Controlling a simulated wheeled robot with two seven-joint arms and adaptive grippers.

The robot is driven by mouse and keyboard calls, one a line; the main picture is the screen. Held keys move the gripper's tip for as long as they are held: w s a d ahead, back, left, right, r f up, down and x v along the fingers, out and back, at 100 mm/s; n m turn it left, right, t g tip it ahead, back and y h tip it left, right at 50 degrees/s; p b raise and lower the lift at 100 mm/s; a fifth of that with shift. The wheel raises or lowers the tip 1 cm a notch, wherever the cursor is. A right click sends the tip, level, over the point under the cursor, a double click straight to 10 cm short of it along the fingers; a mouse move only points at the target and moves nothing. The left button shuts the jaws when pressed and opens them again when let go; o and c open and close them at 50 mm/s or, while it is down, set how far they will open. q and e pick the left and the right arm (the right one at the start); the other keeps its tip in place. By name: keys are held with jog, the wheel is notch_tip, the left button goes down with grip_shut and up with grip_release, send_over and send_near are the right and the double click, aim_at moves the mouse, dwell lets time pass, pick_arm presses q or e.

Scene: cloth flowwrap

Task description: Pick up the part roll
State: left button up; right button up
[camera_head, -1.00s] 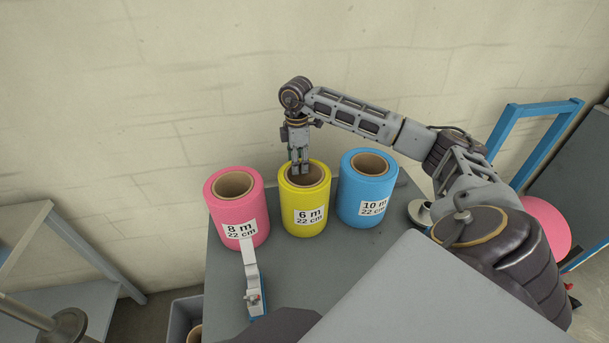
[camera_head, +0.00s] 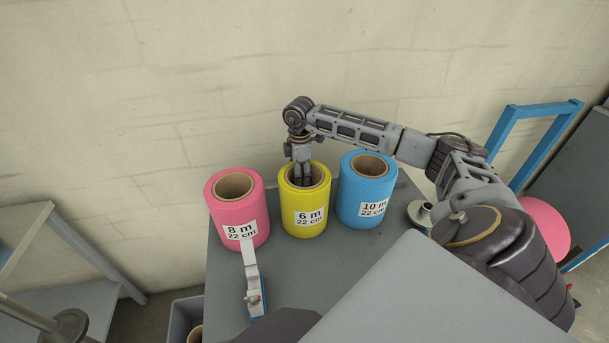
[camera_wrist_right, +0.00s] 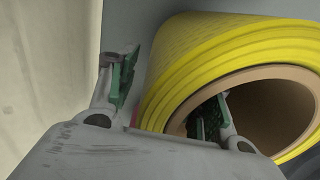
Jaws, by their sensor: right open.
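The yellow roll (camera_head: 303,218), labelled 6 m 22 cm, stands upright on the grey table between the pink roll (camera_head: 238,212) and the blue roll (camera_head: 365,195). My right gripper (camera_head: 303,181) points down at the top of the yellow roll. In the right wrist view my right gripper (camera_wrist_right: 165,95) is open, with one finger inside the brown core and the other outside the yellow roll (camera_wrist_right: 215,55). The roll's wall lies between the fingers. I cannot tell whether either finger touches it. My left gripper does not show.
A white and blue hand tool (camera_head: 252,285) lies on the table (camera_head: 300,275) in front of the pink roll. A metal flanged piece (camera_head: 420,214) is right of the blue roll. The wall stands close behind the rolls. A grey bin (camera_head: 182,318) is below left.

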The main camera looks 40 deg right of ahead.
dwell(0.4)
grip_shut()
dwell(0.4)
